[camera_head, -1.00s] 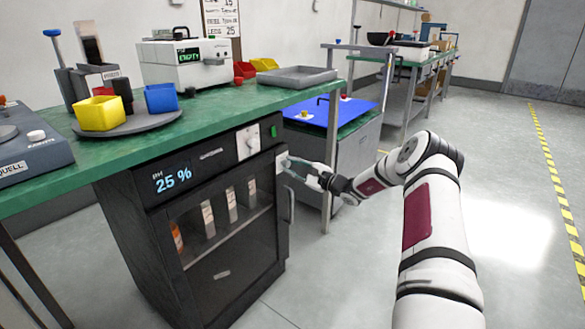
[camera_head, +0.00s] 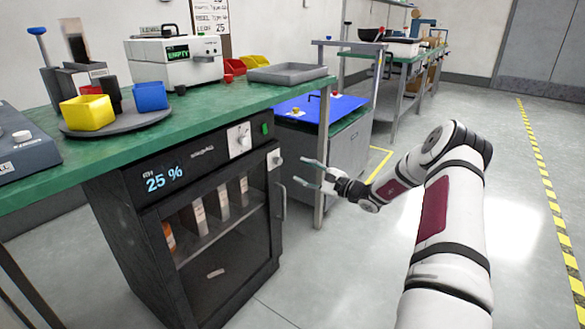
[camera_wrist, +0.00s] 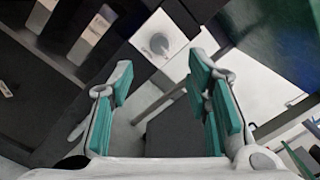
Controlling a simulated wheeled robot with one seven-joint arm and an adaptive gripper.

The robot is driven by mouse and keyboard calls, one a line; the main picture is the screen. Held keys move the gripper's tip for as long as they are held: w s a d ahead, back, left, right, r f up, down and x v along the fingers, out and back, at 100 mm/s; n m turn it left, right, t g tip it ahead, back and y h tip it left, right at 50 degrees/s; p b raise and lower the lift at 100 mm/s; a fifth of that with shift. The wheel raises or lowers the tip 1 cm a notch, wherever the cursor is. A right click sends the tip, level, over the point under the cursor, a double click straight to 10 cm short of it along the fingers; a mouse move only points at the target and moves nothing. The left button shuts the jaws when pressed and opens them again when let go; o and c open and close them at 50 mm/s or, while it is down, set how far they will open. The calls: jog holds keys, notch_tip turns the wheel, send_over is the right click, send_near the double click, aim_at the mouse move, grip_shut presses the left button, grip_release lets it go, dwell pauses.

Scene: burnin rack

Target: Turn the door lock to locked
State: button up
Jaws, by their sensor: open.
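The door lock (camera_head: 274,159) is a small pale plate with a round knob at the upper right of the black cabinet's front. In the wrist view the lock (camera_wrist: 156,44) shows beyond the fingers, above the gap between them. Its knob is grey and its mark is too small to read. My gripper (camera_head: 310,174) is open and empty, to the right of the lock and apart from it. In the wrist view its teal-padded fingers (camera_wrist: 160,90) stand wide apart. The cabinet's glass door (camera_head: 222,235) looks shut, with a vertical handle (camera_head: 282,202) below the lock.
A larger dial (camera_head: 239,139) and a green switch (camera_head: 265,128) sit on the cabinet's top panel, beside a "25 %" display (camera_head: 164,179). The green bench top (camera_head: 215,105) overhangs the cabinet. A grey metal post (camera_head: 321,160) stands behind my gripper. The floor to the right is clear.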

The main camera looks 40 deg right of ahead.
jog(key=shift+v, duration=1.65)
